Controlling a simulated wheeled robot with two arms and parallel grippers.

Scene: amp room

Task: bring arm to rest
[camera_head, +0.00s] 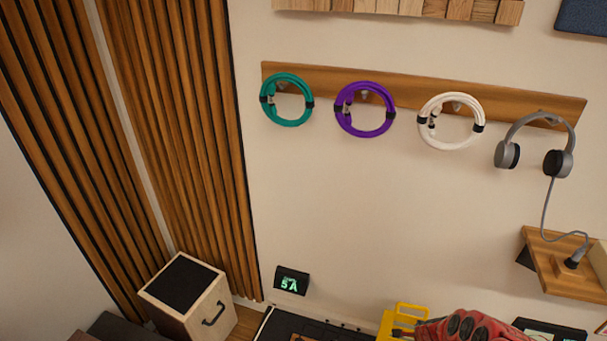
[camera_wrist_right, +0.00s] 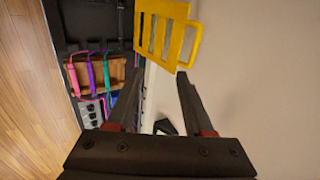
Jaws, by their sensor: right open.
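My right arm (camera_head: 465,326) shows as a red and black piece at the bottom of the head view, next to a yellow rack. In the right wrist view my right gripper (camera_wrist_right: 160,75) is open, its two dark fingers apart with nothing between them. The yellow slotted rack (camera_wrist_right: 165,32) lies beyond the fingertips; I cannot tell the exact gap. It also shows in the head view (camera_head: 403,318), partly cut off by the lower edge. My left gripper is not in view.
A wooden rail on the wall bears teal (camera_head: 287,99), purple (camera_head: 365,109) and white (camera_head: 451,121) cable coils and grey headphones (camera_head: 537,146). A wooden shelf (camera_head: 562,270) juts out at right. A small wooden box (camera_head: 190,298) stands at lower left. Coloured cables (camera_wrist_right: 92,72) lie left of the gripper.

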